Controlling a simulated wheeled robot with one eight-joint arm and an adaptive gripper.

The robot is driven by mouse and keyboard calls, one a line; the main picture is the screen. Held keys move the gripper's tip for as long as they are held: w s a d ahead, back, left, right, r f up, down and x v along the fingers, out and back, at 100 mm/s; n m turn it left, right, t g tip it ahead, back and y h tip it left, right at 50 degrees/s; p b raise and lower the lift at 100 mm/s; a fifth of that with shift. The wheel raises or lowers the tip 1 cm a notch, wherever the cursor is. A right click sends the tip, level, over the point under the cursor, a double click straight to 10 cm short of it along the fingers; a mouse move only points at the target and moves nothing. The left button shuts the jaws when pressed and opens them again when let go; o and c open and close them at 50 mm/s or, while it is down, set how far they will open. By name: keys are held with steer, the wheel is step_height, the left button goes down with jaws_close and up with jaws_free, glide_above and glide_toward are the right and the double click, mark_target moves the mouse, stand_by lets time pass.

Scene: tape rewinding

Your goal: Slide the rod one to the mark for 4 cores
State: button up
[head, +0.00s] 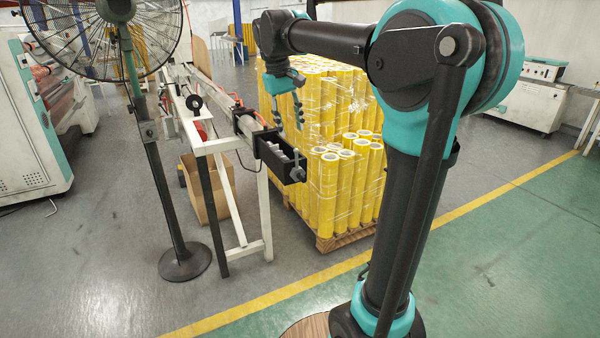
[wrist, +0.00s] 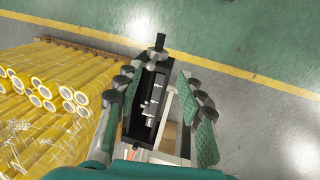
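A black box-like holder (head: 268,153) sits at the near end of the long rail machine. In the wrist view the holder (wrist: 138,117) lies between my fingers, with pale marks and grey metal parts inside. A dark knobbed rod end (wrist: 160,43) sticks out of its far end; in the head view a grey knob (head: 297,172) shows there. I cannot tell for sure which part is rod one, nor read the marks. My gripper (head: 288,117) points down above the holder.
Wrapped yellow cores (head: 345,185) stand on a pallet (head: 345,238) close to the right of the holder. A standing fan (head: 128,60) is at left. A cardboard box (head: 205,190) sits behind the white frame (head: 240,225). The floor in front is clear.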

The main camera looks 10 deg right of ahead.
mark_target(301, 175)
steer(key=d+f, duration=0.1)
steer(key=f, duration=0.4)
steer(key=d+f, duration=0.1)
steer(key=f, duration=0.5)
steer(key=w+d+f, duration=0.1)
steer(key=f, duration=0.4)
steer(key=shift+w+f, duration=0.1)
steer(key=shift+f, duration=0.2)
jaws_close()
